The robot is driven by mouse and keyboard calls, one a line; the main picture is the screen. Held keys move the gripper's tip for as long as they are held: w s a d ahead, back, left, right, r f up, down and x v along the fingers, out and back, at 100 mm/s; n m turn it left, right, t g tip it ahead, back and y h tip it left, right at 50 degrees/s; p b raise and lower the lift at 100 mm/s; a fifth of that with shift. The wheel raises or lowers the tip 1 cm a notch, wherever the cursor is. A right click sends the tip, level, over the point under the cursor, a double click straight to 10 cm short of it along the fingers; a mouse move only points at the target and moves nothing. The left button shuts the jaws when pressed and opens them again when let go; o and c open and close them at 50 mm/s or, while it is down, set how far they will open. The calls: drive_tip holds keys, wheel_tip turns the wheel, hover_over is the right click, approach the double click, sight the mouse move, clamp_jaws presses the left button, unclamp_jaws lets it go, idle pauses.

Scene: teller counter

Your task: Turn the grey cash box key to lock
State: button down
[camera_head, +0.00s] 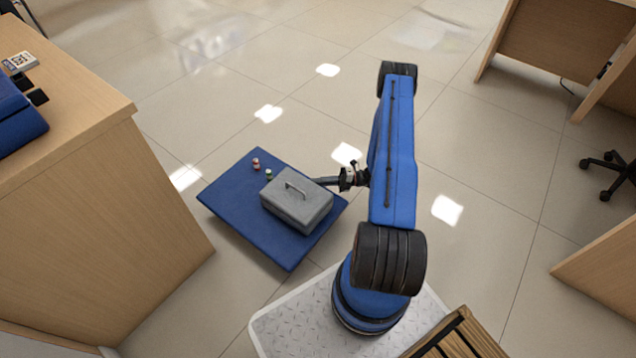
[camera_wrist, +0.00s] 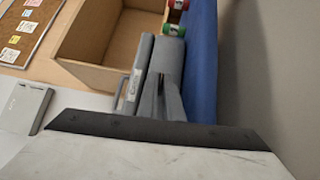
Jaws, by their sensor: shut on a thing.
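The grey cash box (camera_head: 297,208) rests on a dark blue mat-like surface (camera_head: 238,220), with its carry handle (camera_head: 296,190) on top. My gripper (camera_head: 322,181) reaches in from the right, its tips close to the box's far right side. The fingers are closed together at the box. The key is hidden between and behind the fingertips, so its angle cannot be seen.
A wooden counter (camera_head: 100,200) stands at left. Tiled floor behind the blue surface is clear.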

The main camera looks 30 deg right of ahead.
drive_tip(key=shift+n, duration=0.3)
drive_tip(key=c, duration=1.9)
unclamp_jaws()
drive_tip(key=v, duration=1.1)
drive_tip(key=f+v, duration=0.1)
drive_tip(key=v, duration=0.5)
drive_tip(key=shift+d, duration=0.2)
